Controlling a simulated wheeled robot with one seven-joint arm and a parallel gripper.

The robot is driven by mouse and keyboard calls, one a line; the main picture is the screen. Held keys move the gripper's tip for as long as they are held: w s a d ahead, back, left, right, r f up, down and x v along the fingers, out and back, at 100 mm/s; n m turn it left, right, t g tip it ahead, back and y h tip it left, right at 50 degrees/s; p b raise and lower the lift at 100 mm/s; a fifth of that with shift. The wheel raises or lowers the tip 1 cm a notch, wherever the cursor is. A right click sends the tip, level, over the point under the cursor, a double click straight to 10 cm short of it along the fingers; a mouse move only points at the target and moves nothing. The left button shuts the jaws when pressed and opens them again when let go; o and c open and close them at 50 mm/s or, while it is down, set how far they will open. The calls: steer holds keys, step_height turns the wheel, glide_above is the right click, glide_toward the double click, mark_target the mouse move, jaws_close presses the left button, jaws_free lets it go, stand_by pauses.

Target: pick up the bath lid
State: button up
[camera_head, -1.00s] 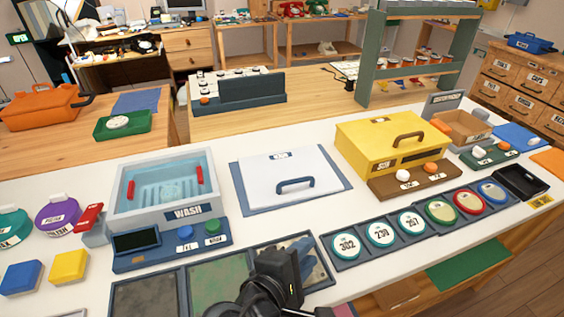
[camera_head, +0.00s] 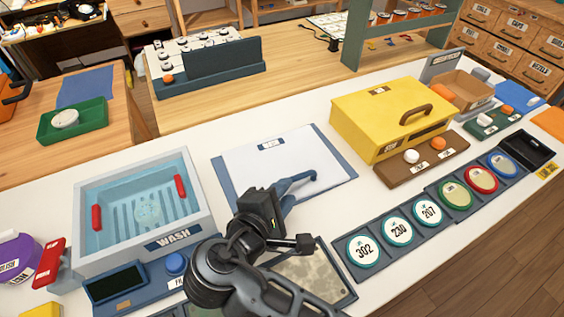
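The bath lid appears to be the white flat panel (camera_head: 256,169) with a small label and a dark blue handle, lying on a dark blue mat (camera_head: 227,185) right of the wash bath (camera_head: 188,228). The bath is open, with light blue water inside. My gripper (camera_head: 302,184) is over the lid's front part, at the handle. Its blue fingers and the similarly blue handle overlap in the picture, and my wrist hides the lid's front left corner. I cannot tell whether the fingers touch the handle or are closed on it. The lid lies flat.
A yellow box (camera_head: 375,112) with a brown handle stands right of the lid. Numbered discs (camera_head: 363,251) sit in a dark rack at the front right. A control panel (camera_head: 117,284) is in front of the bath. White counter is clear behind the lid.

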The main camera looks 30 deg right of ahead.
mark_target(295, 180)
steer(key=shift+p+x, duration=0.35)
steer(key=shift+x, duration=2.15)
steer(key=shift+w, duration=0.1)
jaws_close()
steer(key=shift+a, duration=0.1)
